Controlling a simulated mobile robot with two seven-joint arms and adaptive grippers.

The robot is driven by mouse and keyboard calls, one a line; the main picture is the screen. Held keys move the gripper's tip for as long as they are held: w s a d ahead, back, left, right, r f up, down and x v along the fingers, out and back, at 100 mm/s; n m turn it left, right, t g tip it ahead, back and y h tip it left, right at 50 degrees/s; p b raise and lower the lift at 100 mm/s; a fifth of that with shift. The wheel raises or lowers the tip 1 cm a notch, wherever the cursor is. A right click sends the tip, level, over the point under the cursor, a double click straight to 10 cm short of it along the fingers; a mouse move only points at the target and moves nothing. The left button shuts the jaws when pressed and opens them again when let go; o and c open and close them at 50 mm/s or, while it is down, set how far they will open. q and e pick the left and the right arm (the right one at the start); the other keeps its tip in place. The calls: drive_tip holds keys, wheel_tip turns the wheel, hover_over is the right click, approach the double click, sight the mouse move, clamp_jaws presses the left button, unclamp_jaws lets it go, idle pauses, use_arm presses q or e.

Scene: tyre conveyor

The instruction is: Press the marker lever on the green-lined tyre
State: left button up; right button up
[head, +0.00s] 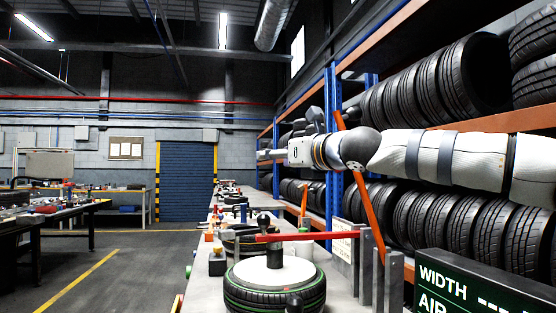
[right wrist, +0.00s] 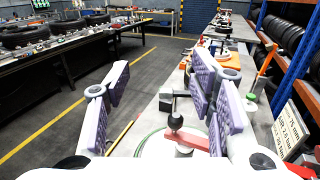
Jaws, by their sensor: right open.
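The green-lined tyre (head: 275,296) lies flat at the bottom of the head view, with a white disc on top. A red lever (head: 312,236) runs across above the disc, with a dark post below it and a black ball knob (head: 264,219) at its left end. In the right wrist view the black knob (right wrist: 175,121) and part of the red lever (right wrist: 194,140) show low between the fingers; the tyre is mostly hidden. My right gripper (right wrist: 160,76) has its purple-padded fingers spread and empty. In the head view it (head: 282,150) is above and apart from the lever.
A long bench (head: 215,275) runs away with small tools and parts on it. Grey upright posts (head: 379,283) and a dark sign (head: 480,290) stand right of the tyre. Tyre racks (head: 333,160) line the right. The floor (head: 140,265) at left is clear.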

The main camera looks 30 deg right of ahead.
clamp_jaws()
unclamp_jaws()
idle(0.4)
drive_tip(key=s+d, duration=0.1)
drive_tip(key=s, duration=1.1)
drive_tip(key=shift+d, duration=0.35)
drive_tip(key=shift+w, duration=0.1)
